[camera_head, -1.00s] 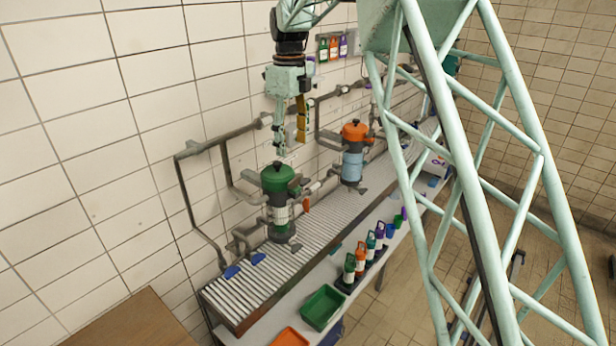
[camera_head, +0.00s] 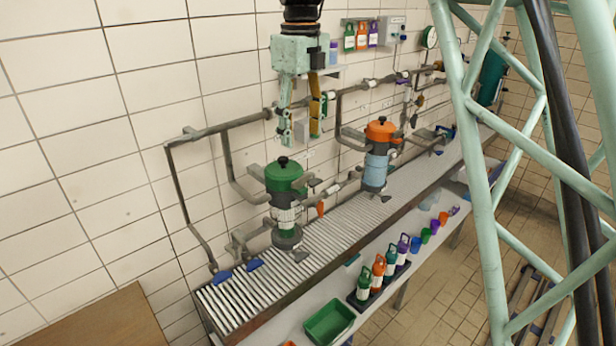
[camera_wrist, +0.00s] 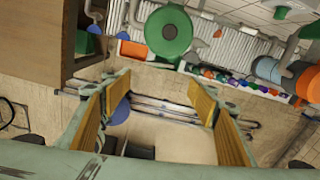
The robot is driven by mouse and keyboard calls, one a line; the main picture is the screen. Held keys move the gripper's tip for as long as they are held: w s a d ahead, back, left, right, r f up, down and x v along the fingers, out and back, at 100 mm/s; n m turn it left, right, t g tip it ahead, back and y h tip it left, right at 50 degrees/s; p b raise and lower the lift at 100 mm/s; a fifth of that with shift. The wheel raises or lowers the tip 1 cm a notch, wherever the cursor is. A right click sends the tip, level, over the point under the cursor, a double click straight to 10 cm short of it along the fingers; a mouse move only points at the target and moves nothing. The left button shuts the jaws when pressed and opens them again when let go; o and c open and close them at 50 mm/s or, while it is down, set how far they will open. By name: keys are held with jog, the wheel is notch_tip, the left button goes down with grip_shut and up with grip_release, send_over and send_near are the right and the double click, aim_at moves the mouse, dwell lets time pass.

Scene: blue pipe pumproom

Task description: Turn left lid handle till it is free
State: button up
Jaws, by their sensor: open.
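The left vessel's green lid (camera_head: 286,176) has a small dark knob handle (camera_head: 283,161) on top and sits on a white and grey body standing on the slatted bench. The green lid also shows from above in the wrist view (camera_wrist: 168,31). My gripper (camera_head: 301,138) hangs above the green lid, slightly to its right in the head view, apart from it. Its fingers are spread with nothing between them. In the wrist view my gripper (camera_wrist: 160,100) shows two yellow-padded fingers wide apart, with the lid beyond them near the top.
The right vessel with an orange lid (camera_head: 381,130) stands farther along the slatted bench (camera_head: 250,290). Grey pipes (camera_head: 225,127) run along the wall behind. Several bottles (camera_head: 378,271) and a green bin (camera_head: 329,322) occupy the lower shelf.

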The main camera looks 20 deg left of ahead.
aim_at(302, 179)
dwell(0.3)
jog(key=shift+s+f+b, duration=0.1)
jog(key=shift+f+b, duration=0.35)
jog(key=shift+f, duration=6.45)
jog(key=shift+c, duration=0.2)
jog(key=c, duration=0.8)
